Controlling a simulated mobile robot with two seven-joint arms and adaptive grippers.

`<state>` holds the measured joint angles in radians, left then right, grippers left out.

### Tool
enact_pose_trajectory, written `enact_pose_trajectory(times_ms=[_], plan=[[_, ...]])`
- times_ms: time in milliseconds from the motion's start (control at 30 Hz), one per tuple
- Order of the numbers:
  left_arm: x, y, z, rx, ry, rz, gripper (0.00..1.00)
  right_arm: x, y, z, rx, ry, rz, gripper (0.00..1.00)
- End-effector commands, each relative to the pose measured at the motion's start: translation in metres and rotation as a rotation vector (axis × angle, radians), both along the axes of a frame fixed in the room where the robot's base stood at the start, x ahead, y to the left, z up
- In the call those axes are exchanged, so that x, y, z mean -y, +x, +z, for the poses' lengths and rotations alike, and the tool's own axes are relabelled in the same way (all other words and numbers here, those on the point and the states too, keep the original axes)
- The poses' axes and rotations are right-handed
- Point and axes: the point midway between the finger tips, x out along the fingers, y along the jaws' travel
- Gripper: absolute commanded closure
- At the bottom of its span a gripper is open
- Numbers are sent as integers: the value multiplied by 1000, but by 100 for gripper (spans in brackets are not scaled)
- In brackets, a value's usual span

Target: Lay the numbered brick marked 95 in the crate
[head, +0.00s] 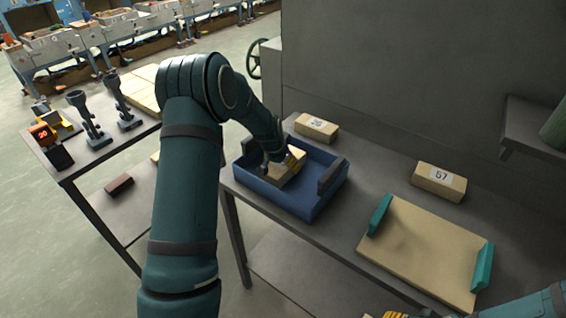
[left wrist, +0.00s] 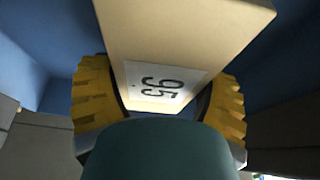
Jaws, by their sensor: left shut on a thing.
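The tan brick marked 95 (left wrist: 165,45) is between the yellow fingers of my left gripper (left wrist: 158,105), which is shut on it. I cannot tell whether the brick touches the crate floor. My right gripper (head: 405,314) shows only as a bit of yellow at the bottom edge; its opening cannot be made out.
A brick with a partly readable label (head: 316,127) lies behind the crate, and brick 57 (head: 439,181) lies to its right. A tan board with teal handles (head: 425,245) lies on the grey bench. Dark stands (head: 88,122) are on a side table at left.

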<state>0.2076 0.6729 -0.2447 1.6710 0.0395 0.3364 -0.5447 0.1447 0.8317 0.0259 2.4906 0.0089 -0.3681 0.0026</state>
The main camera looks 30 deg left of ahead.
Motion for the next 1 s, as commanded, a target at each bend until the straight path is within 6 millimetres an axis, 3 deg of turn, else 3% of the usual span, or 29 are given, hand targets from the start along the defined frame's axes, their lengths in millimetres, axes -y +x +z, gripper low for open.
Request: enact_pose_trajectory(times_ms=[33,67,100,500,1000], plan=[[0,0,0,2,1,0,66,0,0,-1,0,0,0,53],[0,0,0,0,0,0,10,0,0,-1,0,0,0,53],[0,0,0,0,0,0,0,0,0,-1,0,0,0,53],[0,-2,8,1,1,0,0,0,0,0,0,0,0,53],[-3,-37,93,2,0,0,0,0,0,3,0,1,0,53]])
